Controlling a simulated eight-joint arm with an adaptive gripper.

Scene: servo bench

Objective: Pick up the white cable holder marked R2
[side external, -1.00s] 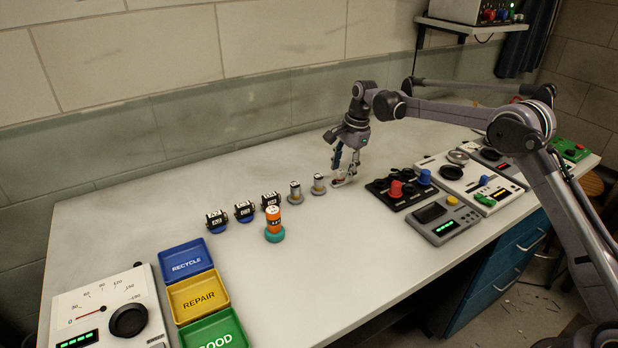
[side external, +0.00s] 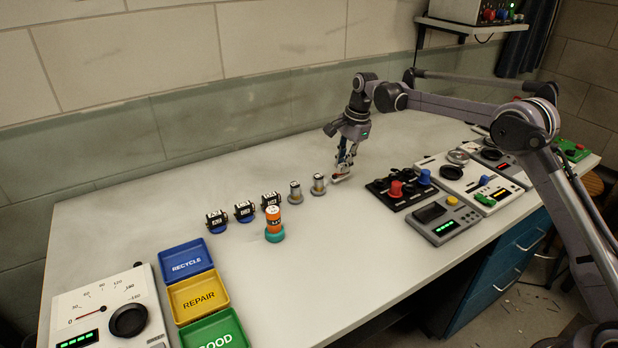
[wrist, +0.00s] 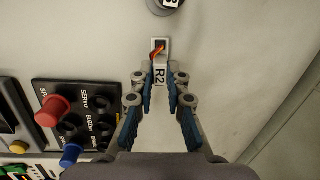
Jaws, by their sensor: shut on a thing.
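The white cable holder marked R2 (wrist: 160,72) shows in the wrist view between the two blue-padded fingers, with its label readable and an orange wire at its far end. My gripper (wrist: 160,90) is shut on it, one finger on each side. In the side external view my gripper (side external: 343,172) is low over the bench, and the fingers hide most of the holder. I cannot tell there whether the holder touches the bench.
Two grey cylinders (side external: 318,185) stand just left of my gripper. Farther left are several black servos (side external: 244,210) and an orange cylinder on a teal base (side external: 274,224). A black knob panel (side external: 392,200) lies to the right. RECYCLE (side external: 188,281), REPAIR and GOOD trays are at front left.

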